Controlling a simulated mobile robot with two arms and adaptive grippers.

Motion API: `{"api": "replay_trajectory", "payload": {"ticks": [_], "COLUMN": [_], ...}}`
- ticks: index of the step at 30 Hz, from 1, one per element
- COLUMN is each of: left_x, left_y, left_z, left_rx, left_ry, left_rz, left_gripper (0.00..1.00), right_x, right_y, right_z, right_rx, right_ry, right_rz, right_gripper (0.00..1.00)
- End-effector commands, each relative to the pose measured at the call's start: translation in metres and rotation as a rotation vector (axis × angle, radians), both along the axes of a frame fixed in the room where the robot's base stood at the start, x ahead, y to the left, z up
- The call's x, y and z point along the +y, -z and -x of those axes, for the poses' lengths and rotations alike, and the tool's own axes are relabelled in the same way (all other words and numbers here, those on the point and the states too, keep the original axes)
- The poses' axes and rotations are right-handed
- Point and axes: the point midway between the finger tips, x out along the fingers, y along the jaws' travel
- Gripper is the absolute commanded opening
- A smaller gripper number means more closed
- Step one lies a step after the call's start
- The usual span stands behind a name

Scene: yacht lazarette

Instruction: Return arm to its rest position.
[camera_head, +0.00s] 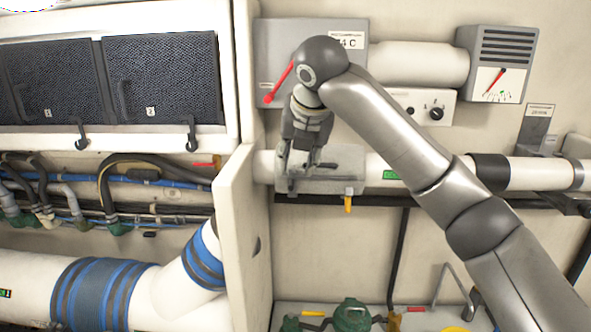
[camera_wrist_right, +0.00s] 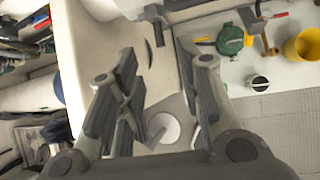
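My right arm (camera_head: 395,130) reaches in from the lower right of the head view, bent at a dark wrist joint near the upper middle. My right gripper (camera_head: 298,180) points downward in front of the grey fitting on the white pipe. Whether it touches the fitting cannot be told. In the wrist view the right gripper (camera_wrist_right: 157,62) has its fingers spread apart, with nothing between them. My left arm and left gripper are not in view.
Near the gripper are a grey box with a red lever (camera_head: 279,82), the grey fitting (camera_head: 345,180) with a yellow handle, and a cream partition edge (camera_head: 238,240). A grey gauge box (camera_head: 497,62) is at right. A yellow bucket (camera_wrist_right: 302,46) and green valve (camera_wrist_right: 230,40) lie below.

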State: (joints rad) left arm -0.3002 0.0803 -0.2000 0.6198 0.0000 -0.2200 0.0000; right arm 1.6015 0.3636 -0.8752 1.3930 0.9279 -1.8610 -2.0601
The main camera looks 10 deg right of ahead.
Motion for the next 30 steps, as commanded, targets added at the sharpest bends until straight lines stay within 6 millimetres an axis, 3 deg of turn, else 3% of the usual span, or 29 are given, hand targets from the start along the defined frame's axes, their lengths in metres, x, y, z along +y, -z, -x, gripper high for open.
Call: {"api": "replay_trajectory", "payload": {"ticks": [12, 17, 20, 25, 30], "left_x": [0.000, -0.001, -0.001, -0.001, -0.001], "left_y": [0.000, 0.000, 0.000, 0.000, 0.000], "left_z": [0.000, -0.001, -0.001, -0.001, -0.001], "left_rx": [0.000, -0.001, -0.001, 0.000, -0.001], "left_ry": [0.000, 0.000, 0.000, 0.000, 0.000], "left_rz": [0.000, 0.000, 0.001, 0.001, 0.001], "left_gripper": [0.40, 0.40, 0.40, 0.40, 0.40], "right_x": [-0.001, 0.003, 0.012, 0.033, 0.050], "right_y": [-0.010, 0.001, 0.032, 0.112, 0.188], "right_z": [0.008, 0.007, 0.007, 0.016, 0.038], "right_rx": [-0.001, 0.008, 0.029, 0.083, 0.145], "right_ry": [0.000, 0.012, 0.046, 0.173, 0.342], "right_rz": [0.000, -0.016, -0.062, -0.213, -0.389], "right_gripper": [0.34, 0.34, 0.34, 0.34, 0.34]}}
